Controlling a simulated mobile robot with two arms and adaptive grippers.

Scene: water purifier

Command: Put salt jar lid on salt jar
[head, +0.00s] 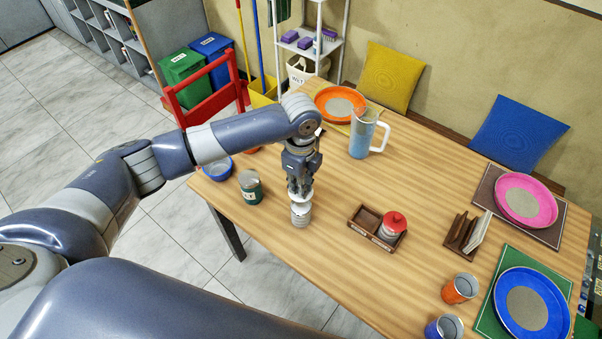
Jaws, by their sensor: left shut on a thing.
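My left gripper (300,187) points straight down over the table and is shut on a white lid (302,197). Below the lid stands a small pale grey jar (300,215), upright near the table's front edge; it appears to be the salt jar. The lid is at the jar's mouth. I cannot tell whether it is seated or slightly above, as the fingers partly cover it. My right gripper is not in view.
A dark green jar (250,188) stands left of the salt jar. A wooden caddy (362,222) with a red-lidded jar (392,225) is to the right. A blue pitcher (362,135) and an orange plate (340,104) are behind. The table between pitcher and caddy is clear.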

